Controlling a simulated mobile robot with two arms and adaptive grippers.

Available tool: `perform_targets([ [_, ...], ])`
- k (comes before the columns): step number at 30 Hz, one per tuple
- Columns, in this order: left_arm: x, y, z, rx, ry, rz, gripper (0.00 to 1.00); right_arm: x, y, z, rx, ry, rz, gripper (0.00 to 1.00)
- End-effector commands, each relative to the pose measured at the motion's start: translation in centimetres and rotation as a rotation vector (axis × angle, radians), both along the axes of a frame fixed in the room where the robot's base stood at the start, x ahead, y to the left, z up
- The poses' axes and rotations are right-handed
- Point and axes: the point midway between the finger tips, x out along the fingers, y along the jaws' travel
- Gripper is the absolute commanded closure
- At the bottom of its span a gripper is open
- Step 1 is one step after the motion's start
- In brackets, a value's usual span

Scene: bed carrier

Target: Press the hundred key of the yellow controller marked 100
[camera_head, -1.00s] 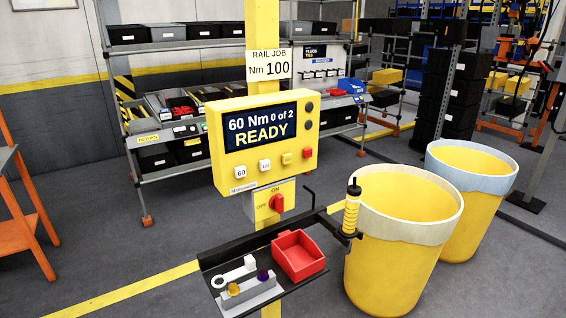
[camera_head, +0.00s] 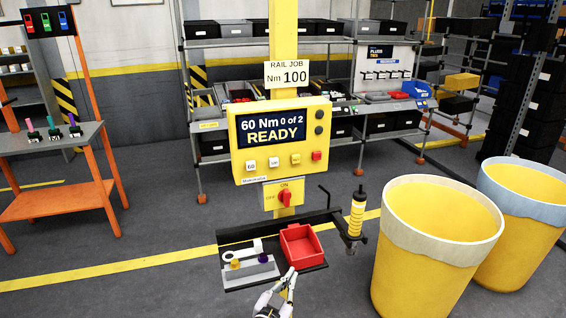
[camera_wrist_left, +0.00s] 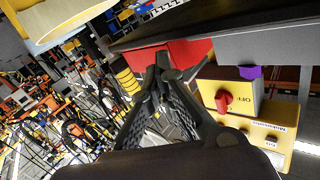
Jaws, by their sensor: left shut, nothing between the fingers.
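The yellow controller (camera_head: 250,170) hangs on a yellow post, and its screen (camera_head: 271,132) reads "60 Nm 0 of 2 READY". Below the screen is a row of keys: a white key marked 60 (camera_head: 251,166), a second white key (camera_head: 274,162) with print too small to read, a yellow key (camera_head: 295,159) and a red key (camera_head: 316,156). A sign (camera_head: 291,74) above reads "RAIL JOB Nm 100". My left gripper (camera_head: 285,276) is shut and empty, low in front of the tray, apart from the controller. It also shows in the left wrist view (camera_wrist_left: 165,62). My right gripper is not seen.
A switch box with a red knob (camera_head: 286,197) sits under the controller. A black tray (camera_head: 290,275) holds a red bin (camera_head: 301,246). A yellow-black tool (camera_head: 356,214) stands beside it. Large yellow barrels (camera_head: 420,270) stand right; an orange table (camera_head: 50,205) stands left.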

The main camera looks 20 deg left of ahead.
Motion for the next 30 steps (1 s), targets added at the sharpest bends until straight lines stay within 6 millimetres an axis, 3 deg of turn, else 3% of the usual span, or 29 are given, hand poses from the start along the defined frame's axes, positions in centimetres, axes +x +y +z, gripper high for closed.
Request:
perform_targets([
  [1, 0.4, 0.0, 1.9, -0.001, -0.031, 0.002, 1.00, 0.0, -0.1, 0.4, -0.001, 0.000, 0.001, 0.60],
  [5, 1.3, 0.1, 6.5, -0.002, -0.113, 0.009, 1.00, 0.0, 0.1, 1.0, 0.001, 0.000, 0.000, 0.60],
  [12, 2.1, 0.4, 16.8, -0.005, -0.303, 0.026, 1.00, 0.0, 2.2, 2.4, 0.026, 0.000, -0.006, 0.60],
  [18, 1.8, 0.9, 24.5, -0.006, -0.448, 0.044, 1.00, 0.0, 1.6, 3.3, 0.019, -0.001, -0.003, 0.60],
  [24, 1.3, 1.1, 28.3, -0.007, -0.523, 0.054, 1.00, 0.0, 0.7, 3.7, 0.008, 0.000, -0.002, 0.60],
  [30, 1.1, 1.2, 29.0, -0.006, -0.537, 0.056, 1.00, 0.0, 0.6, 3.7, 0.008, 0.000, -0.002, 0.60],
])
